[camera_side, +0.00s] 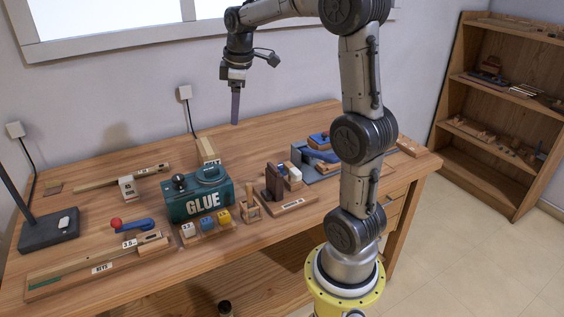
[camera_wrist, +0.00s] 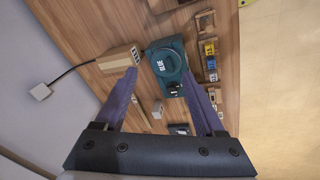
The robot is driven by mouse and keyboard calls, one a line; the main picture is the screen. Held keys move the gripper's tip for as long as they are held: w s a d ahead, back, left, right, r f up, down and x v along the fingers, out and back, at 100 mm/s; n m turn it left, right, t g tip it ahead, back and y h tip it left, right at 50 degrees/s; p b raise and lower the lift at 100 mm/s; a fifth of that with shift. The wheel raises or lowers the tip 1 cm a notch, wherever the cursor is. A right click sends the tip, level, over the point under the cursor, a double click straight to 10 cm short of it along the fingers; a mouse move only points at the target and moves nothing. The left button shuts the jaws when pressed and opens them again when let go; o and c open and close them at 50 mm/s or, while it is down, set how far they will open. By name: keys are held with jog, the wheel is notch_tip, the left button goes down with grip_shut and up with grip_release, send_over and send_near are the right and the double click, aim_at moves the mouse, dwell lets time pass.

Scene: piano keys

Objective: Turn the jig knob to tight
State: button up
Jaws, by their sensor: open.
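My gripper (camera_side: 235,121) hangs above the back middle of the bench, pointing down, clear of everything. In the wrist view my gripper (camera_wrist: 160,72) is open and empty, its purple fingers spread apart. No knob is clearly labelled as the jig's. A blue and grey jig-like fixture (camera_side: 318,156) with a red knob stands at the right of the bench, partly behind my arm. A blue lever with a red ball (camera_side: 117,224) lies at the front left. Neither knob's setting is readable.
A green GLUE box (camera_side: 198,199) with a black knob stands mid-bench; it also shows in the wrist view (camera_wrist: 165,62). Numbered blocks (camera_side: 205,226) sit before it. A wooden block (camera_side: 207,150) with a cord stands behind it. A dark lamp base (camera_side: 48,231) is at left.

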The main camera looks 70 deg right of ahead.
jog(key=s+d+f+m+g, duration=0.1)
jog(key=s+d+f+m, duration=0.1)
jog(key=d+f, duration=0.6)
jog(key=m+g+y, duration=0.1)
jog(key=m+y, duration=0.1)
send_over(282, 169)
jog(key=d, duration=0.2)
notch_tip(282, 169, down, 4)
jog(key=f, duration=1.3)
jog(key=shift+w+a+f, duration=0.2)
jog(key=shift+f, duration=0.15)
grip_shut()
